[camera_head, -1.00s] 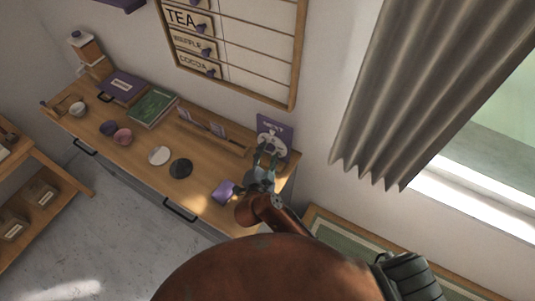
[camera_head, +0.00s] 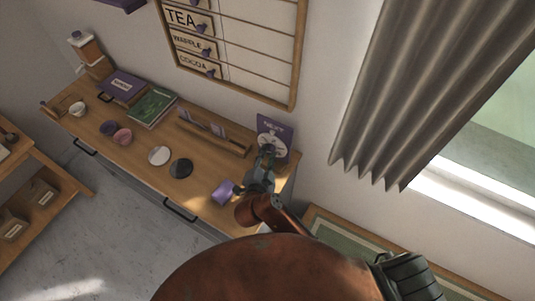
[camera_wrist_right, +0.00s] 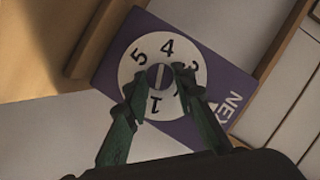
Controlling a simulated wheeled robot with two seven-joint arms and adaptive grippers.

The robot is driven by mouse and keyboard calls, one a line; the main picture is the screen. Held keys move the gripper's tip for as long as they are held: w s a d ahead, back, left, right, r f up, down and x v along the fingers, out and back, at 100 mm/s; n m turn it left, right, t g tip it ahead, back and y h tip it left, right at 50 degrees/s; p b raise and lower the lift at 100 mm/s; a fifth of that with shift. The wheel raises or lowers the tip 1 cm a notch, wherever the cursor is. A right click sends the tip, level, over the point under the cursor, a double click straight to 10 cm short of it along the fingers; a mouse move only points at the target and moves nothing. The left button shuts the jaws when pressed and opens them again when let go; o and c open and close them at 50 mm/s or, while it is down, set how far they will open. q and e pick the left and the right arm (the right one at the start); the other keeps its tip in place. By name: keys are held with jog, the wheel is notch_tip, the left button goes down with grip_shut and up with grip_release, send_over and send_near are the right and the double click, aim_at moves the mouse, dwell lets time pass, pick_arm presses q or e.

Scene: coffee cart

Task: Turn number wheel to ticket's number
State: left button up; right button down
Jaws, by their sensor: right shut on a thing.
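The number wheel (camera_head: 269,139) is a white disc on an upright purple board (camera_head: 288,136) at the right end of the counter. In the right wrist view the wheel (camera_wrist_right: 128,68) shows 5, 4, 3 and 1, and a finger partly covers another digit. My right gripper (camera_wrist_right: 157,80) is shut on the wheel's central knob (camera_wrist_right: 156,73). My right gripper (camera_head: 266,152) partly hides the wheel in the head view. My left gripper is out of view.
A wooden rack (camera_head: 236,147) with small purple cards stands left of the board; their markings are unreadable. A menu board hangs above; a curtain (camera_head: 390,100) is at right.

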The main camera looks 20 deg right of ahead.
jog(key=shift+m+p, duration=0.3)
jog(key=shift+p, duration=0.05)
dwell(0.3)
jog(key=shift+s+f+m+t+p, duration=0.1)
jog(key=shift+m+t+p, duration=0.45)
jog(key=shift+m, duration=0.25)
jog(key=shift+d+f+m+t, duration=0.15)
jog(key=shift+m+t, duration=0.3)
jog(key=shift+m, duration=0.35)
jog(key=shift+f+m+t, duration=0.1)
jog(key=shift+m+t, duration=0.3)
jog(key=shift+m, duration=0.3)
jog(key=c, duration=1.6)
grip_release()
